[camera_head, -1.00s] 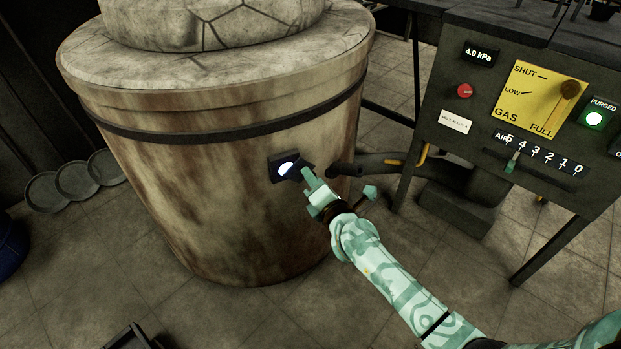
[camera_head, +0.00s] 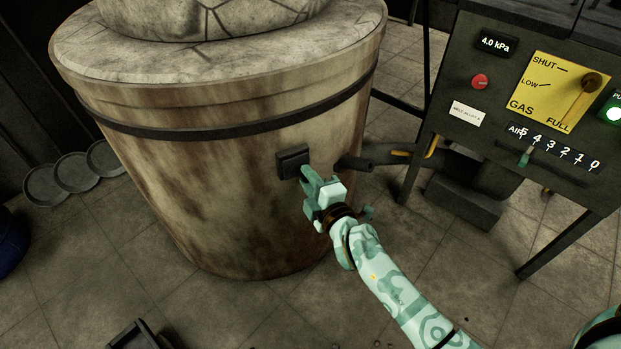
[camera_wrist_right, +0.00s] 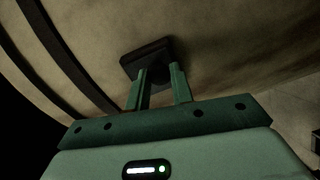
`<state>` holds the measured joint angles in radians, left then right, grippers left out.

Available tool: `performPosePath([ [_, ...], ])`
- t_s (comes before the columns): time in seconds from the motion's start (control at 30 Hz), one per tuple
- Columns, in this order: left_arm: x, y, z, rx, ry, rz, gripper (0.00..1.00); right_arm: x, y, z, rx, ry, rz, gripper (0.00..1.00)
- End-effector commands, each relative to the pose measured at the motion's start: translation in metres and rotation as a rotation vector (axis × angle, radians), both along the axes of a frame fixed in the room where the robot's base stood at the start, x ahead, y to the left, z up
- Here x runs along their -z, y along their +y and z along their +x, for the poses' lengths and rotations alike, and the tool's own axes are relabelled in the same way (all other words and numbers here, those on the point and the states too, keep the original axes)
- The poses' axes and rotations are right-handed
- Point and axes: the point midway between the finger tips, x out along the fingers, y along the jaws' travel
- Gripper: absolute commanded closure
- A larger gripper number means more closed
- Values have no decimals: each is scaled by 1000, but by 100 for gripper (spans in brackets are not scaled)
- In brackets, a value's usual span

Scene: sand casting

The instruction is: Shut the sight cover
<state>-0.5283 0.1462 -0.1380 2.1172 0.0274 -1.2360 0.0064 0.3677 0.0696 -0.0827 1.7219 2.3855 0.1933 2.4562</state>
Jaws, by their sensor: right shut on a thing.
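The sight cover (camera_head: 290,162) is a small dark square piece on the rusty furnace wall (camera_head: 210,190). No glow shows at it now; it lies flat over the sight hole. My right gripper (camera_head: 306,178) is at the cover's lower right corner. In the right wrist view the cover (camera_wrist_right: 146,58) is just beyond the fingertips (camera_wrist_right: 160,84). The two fingers stand a little apart, shut on the cover's dark part between them, which is mostly hidden. My left gripper is not in view.
A dark pipe (camera_head: 375,160) enters the furnace just right of my gripper. The gas and air control panel (camera_head: 500,70) stands at the right. The floor in front is mostly clear.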

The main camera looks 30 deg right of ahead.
Motion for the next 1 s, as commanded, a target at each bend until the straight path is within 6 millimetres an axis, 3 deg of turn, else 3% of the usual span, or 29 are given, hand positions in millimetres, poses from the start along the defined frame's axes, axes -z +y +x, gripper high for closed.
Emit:
performPosePath([
  [0.53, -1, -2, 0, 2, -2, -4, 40, 3, 2, -1, 1, 8, 30, 100],
  [0.57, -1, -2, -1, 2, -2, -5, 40, 3, 2, -1, 1, 8, 30, 74],
  [0.63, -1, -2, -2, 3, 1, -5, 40, 3, 2, -1, 1, 7, 29, 56],
  [1.0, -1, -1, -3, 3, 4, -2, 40, 0, 2, -6, 0, 2, 27, 56],
])
